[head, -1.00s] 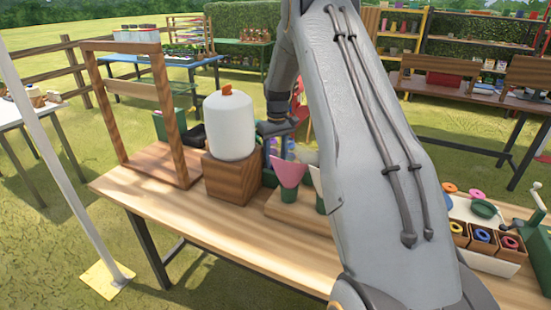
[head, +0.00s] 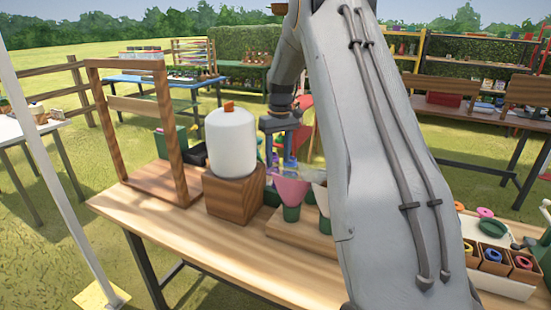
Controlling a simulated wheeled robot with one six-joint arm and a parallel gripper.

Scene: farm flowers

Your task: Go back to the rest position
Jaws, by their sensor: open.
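My gripper (head: 281,160) hangs from my grey arm, just right of the white jug and behind the pink cone. Its jaws are open, with fingers pointing down. I see nothing held, though the cones and my arm crowd the view of the fingertips. The wooden table (head: 215,255) lies below. The white jug (head: 231,143), with an orange top, stands upright on a wooden block (head: 235,194). The pink cone (head: 291,189) sits in a green holder on a low wooden stand, with a pale cone beside it, partly behind my arm.
A tall wooden frame (head: 92,130) stands at the table's left. A pale pole (head: 45,160) rises at the left. The table's front left is bare. My arm hides the middle right.

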